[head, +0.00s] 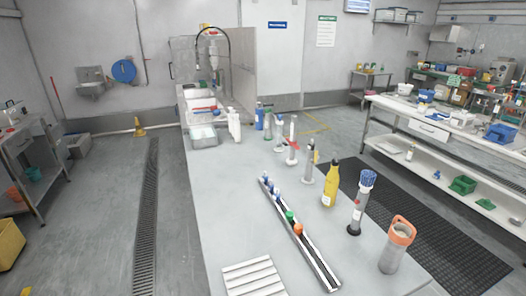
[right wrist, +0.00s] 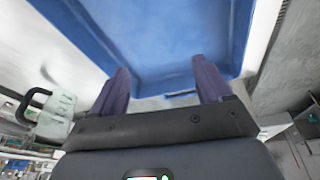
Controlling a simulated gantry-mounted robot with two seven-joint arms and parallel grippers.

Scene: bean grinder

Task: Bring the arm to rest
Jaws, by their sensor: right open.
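My right gripper (right wrist: 162,80) shows in the right wrist view, with its two dark purple fingers apart and nothing between them. A blue tray-like container (right wrist: 160,35) fills the upper middle of that view, beyond the fingertips. How far it is from the fingers I cannot tell. Neither of my arms nor grippers shows in the head view. My left gripper is in no frame.
In the head view a long grey table (head: 225,185) holds a black-and-white rail (head: 312,256) with coloured knobs, a yellow bottle (head: 329,187), an orange-topped grey container (head: 396,246) and a white ribbed plate (head: 253,278). A side bench (head: 445,125) stands at right.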

